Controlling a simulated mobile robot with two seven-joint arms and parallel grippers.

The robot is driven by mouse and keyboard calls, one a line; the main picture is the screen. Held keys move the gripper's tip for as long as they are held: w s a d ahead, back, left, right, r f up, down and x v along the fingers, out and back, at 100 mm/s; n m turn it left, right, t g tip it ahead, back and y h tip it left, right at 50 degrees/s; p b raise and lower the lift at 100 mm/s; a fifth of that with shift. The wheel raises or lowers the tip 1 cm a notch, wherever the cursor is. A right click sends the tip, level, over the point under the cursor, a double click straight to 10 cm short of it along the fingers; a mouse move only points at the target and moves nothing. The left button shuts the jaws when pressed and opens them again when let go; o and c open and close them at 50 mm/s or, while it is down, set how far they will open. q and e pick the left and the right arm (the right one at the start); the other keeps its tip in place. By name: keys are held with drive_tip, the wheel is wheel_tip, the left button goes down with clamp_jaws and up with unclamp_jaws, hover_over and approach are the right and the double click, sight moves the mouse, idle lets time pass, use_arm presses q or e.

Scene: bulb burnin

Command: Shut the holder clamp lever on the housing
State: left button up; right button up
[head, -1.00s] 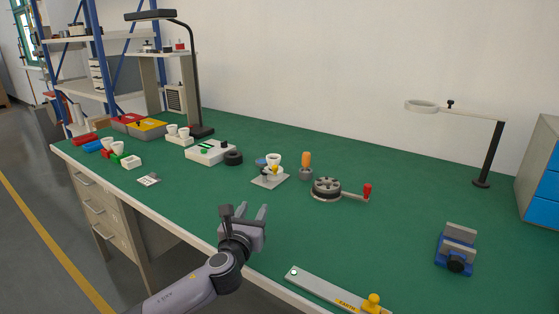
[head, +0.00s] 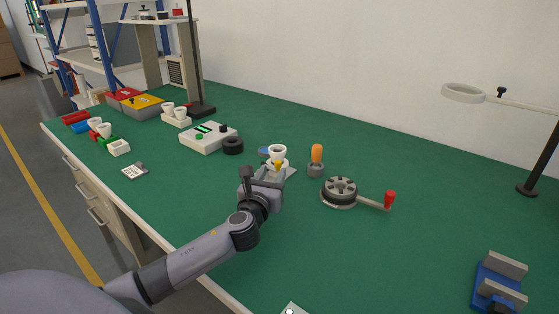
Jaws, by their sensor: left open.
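The housing is a small fixture with a white cup-shaped top (head: 277,150) on a light grey base plate (head: 291,171), in the middle of the green bench in the head view. A yellow tip, which looks like the end of the clamp lever (head: 278,165), shows just below the white cup. My left gripper (head: 267,177) is open and empty, in front of the fixture, and covers much of its plate and lower part. I cannot tell whether a finger touches the lever, or the lever's exact angle. My right gripper is not in view.
An orange-handled tool (head: 316,153) in a grey stand and a round fixture (head: 339,192) with a red-knobbed crank (head: 389,199) stand to the right. A black ring (head: 232,145) and a white box (head: 208,137) are at the left. The bench front is mostly clear.

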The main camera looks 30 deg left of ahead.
sight(277, 165)
use_arm(q)
drive_tip(key=shift+b+x, duration=0.45)
drive_tip(key=shift+x, duration=2.65)
clamp_jaws()
